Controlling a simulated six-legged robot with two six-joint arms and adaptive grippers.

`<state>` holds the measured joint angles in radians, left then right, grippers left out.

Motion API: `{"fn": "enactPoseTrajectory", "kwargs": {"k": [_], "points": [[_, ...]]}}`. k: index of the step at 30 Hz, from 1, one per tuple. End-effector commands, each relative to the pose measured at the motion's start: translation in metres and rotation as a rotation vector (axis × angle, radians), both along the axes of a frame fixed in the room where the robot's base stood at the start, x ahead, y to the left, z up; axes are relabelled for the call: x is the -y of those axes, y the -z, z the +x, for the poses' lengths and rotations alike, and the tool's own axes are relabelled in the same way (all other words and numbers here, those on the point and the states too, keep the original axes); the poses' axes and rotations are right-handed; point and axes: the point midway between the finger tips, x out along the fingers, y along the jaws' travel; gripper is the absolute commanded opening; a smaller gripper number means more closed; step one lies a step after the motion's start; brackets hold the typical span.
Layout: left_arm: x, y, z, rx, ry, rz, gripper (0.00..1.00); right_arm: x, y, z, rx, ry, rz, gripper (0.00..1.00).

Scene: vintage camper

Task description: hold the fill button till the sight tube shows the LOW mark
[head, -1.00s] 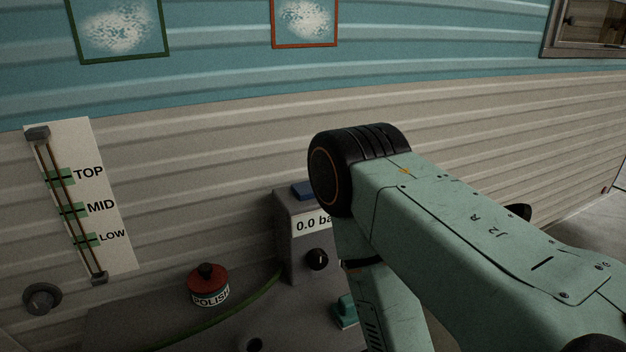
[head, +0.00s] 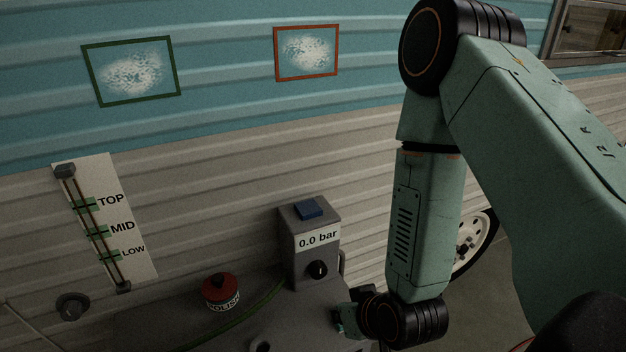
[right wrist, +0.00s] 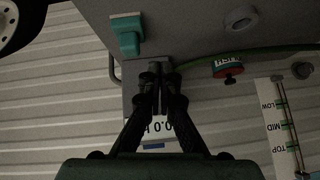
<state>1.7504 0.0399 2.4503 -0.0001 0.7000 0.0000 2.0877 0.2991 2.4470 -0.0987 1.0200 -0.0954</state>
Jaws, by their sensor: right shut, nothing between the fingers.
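The sight tube (head: 92,228) hangs tilted on a white board with green TOP, MID and LOW marks at the left of the head view. Its liquid level is too small to tell. It also shows upside down in the wrist view (right wrist: 287,130). A grey box reading "0.0 bar" (head: 318,239) has a blue button (head: 310,209) on top and a black knob (head: 317,269) on its front. My right gripper (right wrist: 161,90) is shut and empty in the wrist view, in front of the box and covering part of it. Nothing touches the button in the head view. My left gripper is out of view.
A red-lidded polish tin (head: 221,290) stands on the grey bench left of the box, beside a green hose (head: 262,304). A round grey knob (head: 72,306) is below the sight tube.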

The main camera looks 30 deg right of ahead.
Motion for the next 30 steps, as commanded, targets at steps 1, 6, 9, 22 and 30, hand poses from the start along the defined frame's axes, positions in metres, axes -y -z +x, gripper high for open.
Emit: {"fn": "enactPoseTrajectory", "kwargs": {"k": [1,6,9,22,30], "points": [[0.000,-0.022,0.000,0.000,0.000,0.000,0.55,0.007,-0.045,0.023,0.110,0.011,-0.004,0.00],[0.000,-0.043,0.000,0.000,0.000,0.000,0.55,0.025,-0.140,0.075,0.450,0.017,-0.075,0.00],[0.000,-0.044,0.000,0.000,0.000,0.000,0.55,0.030,-0.167,0.086,0.567,0.015,-0.120,0.00],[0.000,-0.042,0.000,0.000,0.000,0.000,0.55,0.034,-0.182,0.091,0.648,0.006,-0.168,0.00],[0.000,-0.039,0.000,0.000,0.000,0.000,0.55,0.035,-0.178,0.110,0.649,0.004,-0.172,0.00]]}}
